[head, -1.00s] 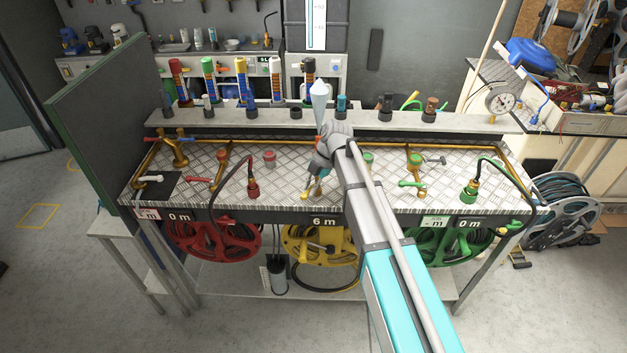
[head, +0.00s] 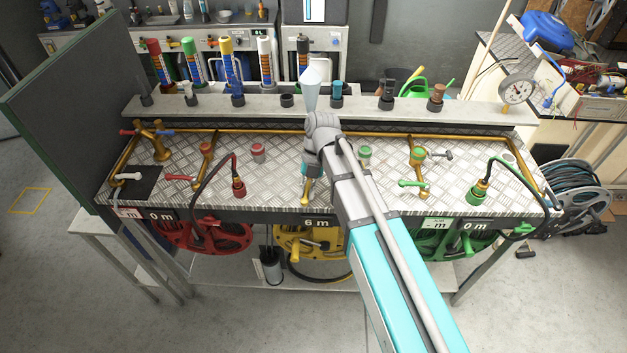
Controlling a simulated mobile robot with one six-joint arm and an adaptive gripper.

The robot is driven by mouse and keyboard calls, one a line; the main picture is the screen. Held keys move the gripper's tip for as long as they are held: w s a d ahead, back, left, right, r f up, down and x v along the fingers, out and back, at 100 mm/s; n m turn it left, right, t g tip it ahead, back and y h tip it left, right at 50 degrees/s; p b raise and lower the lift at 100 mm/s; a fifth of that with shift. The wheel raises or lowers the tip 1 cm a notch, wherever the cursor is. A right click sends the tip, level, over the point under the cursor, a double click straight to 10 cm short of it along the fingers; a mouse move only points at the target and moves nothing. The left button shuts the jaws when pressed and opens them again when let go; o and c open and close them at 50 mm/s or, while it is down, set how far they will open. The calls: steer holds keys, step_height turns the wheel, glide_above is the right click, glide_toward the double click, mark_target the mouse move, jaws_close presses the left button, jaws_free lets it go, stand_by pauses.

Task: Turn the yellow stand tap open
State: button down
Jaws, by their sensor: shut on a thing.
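The yellow stand tap (head: 306,192) stands near the front of the checker-plate bench top, above the yellow hose reel (head: 298,241). Only a short yellow-brass piece of it shows below my wrist; its handle is hidden. My gripper (head: 308,174) is at the tap, pointing down, and is shut on it. My wrist and forearm cover most of the fingers and the bench just right of them. I cannot see how far the handle is turned.
A red reel (head: 207,235) and a green reel (head: 448,241) hang on either side. Red tap (head: 201,165) and green tap (head: 417,170) stand left and right. Hose couplings and a raised rear shelf (head: 200,111) are close by.

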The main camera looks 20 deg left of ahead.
steer(key=shift+s+d+n, duration=0.1)
steer(key=shift+s+n, duration=0.15)
steer(key=shift+n, duration=0.15)
steer(key=shift+w+d+r, duration=0.1)
steer(key=shift+w+d, duration=0.1)
steer(key=c, duration=0.6)
jaws_free()
steer(key=shift+d, duration=0.1)
steer(key=shift+c, duration=0.2)
steer(key=shift+w, duration=0.1)
